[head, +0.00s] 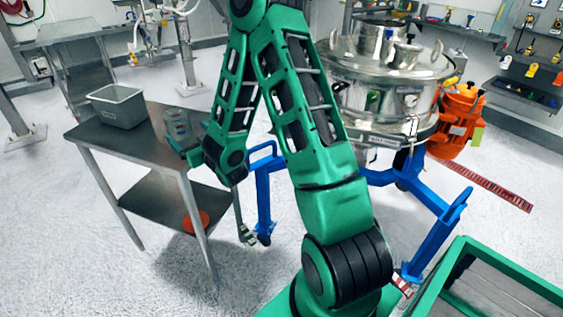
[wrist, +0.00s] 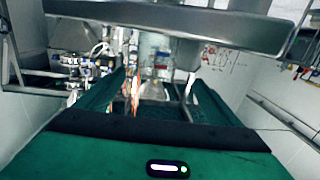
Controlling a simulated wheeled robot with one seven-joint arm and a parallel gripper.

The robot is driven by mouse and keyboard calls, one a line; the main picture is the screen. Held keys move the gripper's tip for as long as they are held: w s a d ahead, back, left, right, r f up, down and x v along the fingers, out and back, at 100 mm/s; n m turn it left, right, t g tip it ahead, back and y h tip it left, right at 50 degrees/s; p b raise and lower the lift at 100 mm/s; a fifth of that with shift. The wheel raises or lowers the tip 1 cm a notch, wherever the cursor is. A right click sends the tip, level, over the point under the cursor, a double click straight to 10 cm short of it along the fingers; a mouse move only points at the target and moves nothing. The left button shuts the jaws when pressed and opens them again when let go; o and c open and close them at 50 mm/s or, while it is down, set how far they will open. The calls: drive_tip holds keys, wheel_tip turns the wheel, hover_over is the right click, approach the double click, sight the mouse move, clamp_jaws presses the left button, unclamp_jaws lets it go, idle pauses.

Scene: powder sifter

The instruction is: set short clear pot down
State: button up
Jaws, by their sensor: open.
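A short clear pot (head: 177,124) stands upright near the right edge of the steel table (head: 118,140) in the head view. My green gripper (head: 180,146) is close to it at that edge, partly hidden by my arm. In the wrist view my gripper (wrist: 150,88) shows its two dark green fingers spread apart. A pale, see-through shape (wrist: 156,50) shows beyond and between them; I cannot tell for sure that it is the pot. Whether the fingers touch the pot cannot be seen.
A grey bin (head: 118,106) stands on the table, left of the pot. An orange item (head: 196,221) lies on the lower shelf. A large steel sifter (head: 385,85) on a blue frame (head: 432,240) stands to the right. Open floor lies at the left front.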

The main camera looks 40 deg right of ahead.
drive_tip(key=s+d+r+m+g+h, duration=0.2)
drive_tip(key=s+d+m+g+h, duration=0.25)
drive_tip(key=s+d+g, duration=0.85)
drive_tip(key=s+a+r+g+y, duration=0.1)
drive_tip(key=s, duration=1)
drive_tip(key=s+a+r+m+g+y, duration=0.1)
drive_tip(key=s+a+r+g+y, duration=0.1)
drive_tip(key=s, duration=0.8)
drive_tip(key=s+a+r+g+y, duration=0.1)
drive_tip(key=s+a+y, duration=0.1)
drive_tip(key=s, duration=0.9)
drive_tip(key=shift+s+r+m+g, duration=0.25)
drive_tip(key=shift+s+m+g, duration=0.05)
drive_tip(key=shift+m+g, duration=0.1)
drive_tip(key=shift+w+f, duration=0.25)
drive_tip(key=shift+w, duration=0.4)
